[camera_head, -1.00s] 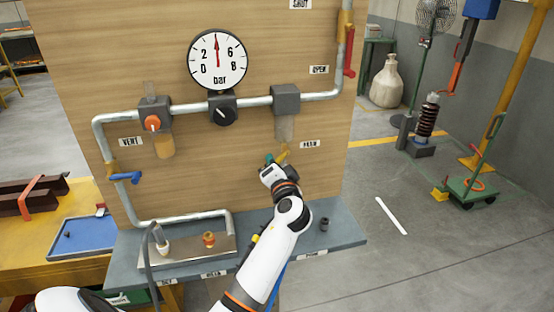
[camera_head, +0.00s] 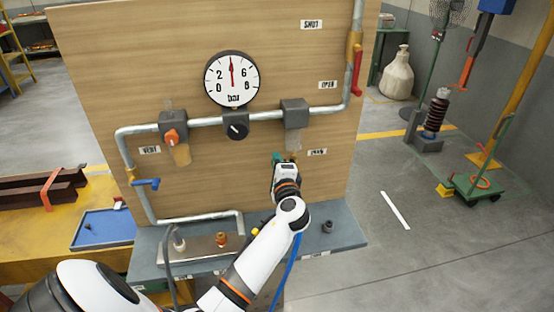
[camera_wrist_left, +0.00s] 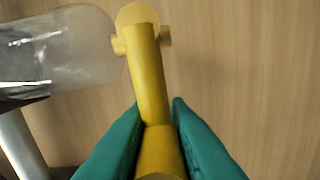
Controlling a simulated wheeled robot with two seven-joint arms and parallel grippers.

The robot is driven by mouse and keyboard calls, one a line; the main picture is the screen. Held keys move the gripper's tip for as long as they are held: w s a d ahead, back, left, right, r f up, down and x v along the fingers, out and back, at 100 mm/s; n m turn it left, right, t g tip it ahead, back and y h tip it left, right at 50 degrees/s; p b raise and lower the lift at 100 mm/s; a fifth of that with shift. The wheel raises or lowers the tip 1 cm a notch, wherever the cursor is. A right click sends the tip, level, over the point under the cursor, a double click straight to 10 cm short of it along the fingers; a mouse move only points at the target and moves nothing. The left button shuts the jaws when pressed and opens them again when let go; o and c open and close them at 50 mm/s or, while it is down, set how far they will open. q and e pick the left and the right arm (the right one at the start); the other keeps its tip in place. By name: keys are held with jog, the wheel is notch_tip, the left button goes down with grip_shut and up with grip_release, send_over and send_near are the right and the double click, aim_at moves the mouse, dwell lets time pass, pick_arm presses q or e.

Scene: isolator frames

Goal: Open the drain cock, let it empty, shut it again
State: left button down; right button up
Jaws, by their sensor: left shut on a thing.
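The drain cock is yellow and sits under the clear bowl (camera_head: 293,141) of the right-hand unit, beside a small label. In the left wrist view the yellow cock (camera_wrist_left: 148,75) runs down between the green fingers, with the clear bowl (camera_wrist_left: 60,50) at upper left. My left gripper (camera_head: 284,158) is shut on the yellow cock, from below in the head view. The gripper hides most of the cock there. No liquid shows clearly in the bowl. My right gripper is not in view.
A pressure gauge (camera_head: 231,79) has its needle pointing straight up. An orange-knobbed unit (camera_head: 173,136), a blue lever (camera_head: 146,183) and a red lever (camera_head: 357,73) are on the pipework. A grey shelf (camera_head: 345,235) juts out below, with small fittings and a hose.

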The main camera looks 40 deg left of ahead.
pick_arm(q)
jog(key=shift+d+f+m, duration=0.1)
jog(key=shift+m, duration=0.3)
jog(key=c, duration=1.4)
grip_release()
jog(key=shift+o, duration=0.2)
jog(key=b+v, duration=0.3)
jog(key=v, duration=0.9)
jog(key=shift+b, duration=0.4)
jog(key=shift+w, duration=0.1)
